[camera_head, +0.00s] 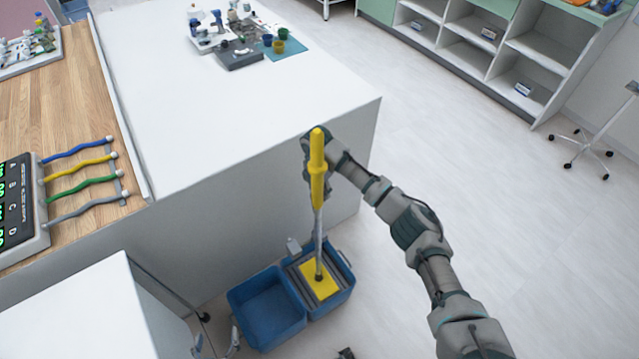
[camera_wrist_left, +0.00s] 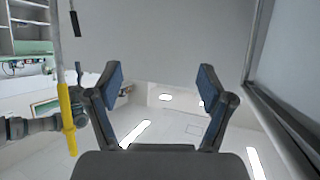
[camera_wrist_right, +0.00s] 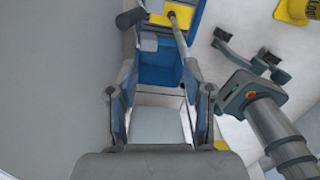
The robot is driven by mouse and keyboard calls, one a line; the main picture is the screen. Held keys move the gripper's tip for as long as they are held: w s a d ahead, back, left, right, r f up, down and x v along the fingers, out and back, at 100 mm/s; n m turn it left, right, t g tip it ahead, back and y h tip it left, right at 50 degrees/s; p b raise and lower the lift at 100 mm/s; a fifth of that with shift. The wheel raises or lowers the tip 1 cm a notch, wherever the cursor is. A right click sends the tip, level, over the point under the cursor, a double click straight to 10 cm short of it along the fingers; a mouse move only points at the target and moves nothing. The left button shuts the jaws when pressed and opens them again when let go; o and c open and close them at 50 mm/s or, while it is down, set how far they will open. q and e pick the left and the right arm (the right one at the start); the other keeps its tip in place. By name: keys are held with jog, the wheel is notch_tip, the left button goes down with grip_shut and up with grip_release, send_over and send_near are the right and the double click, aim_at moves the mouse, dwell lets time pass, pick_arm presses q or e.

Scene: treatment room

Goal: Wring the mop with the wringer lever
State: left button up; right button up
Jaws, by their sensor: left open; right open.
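The mop has a yellow grip (camera_head: 317,165) and a grey pole. It stands upright with its yellow head (camera_head: 319,280) on the wringer (camera_head: 297,273) of the blue bucket (camera_head: 266,310). The grip also shows in the left wrist view (camera_wrist_left: 68,118). A small grey piece (camera_head: 293,246) stands at the wringer's back edge; I cannot tell whether it is the lever. My right gripper (camera_head: 308,158) is open, beside and partly behind the mop grip; contact is unclear. My left gripper (camera_head: 217,341) is open and empty, low beside the bucket's left side.
The white counter (camera_head: 260,190) stands directly behind the bucket. A white block (camera_head: 75,310) is at lower left. A yellow floor sign (camera_wrist_right: 297,10) shows in the right wrist view. The floor (camera_head: 540,230) to the right is largely clear, with a wheeled stand (camera_head: 585,150) farther off.

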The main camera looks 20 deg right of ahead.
pick_arm(q)
jog(key=s+f+g, duration=0.1)
jog(key=s+f+g+p, duration=0.1)
jog(key=shift+s+a+f+y, duration=0.1)
jog(key=shift+s+a+y, duration=0.2)
jog(key=shift+a, duration=0.05)
pick_arm(e)
jog(key=shift+w+d+r, duration=0.15)
jog(key=shift+d+r, duration=0.05)
jog(key=shift+r, duration=0.8)
pick_arm(q)
jog(key=shift+a, duration=0.1)
pick_arm(e)
jog(key=shift+a, duration=0.1)
pick_arm(q)
jog(key=shift+r+p, duration=0.35)
jog(key=shift+r, duration=0.15)
jog(key=shift+w, duration=0.1)
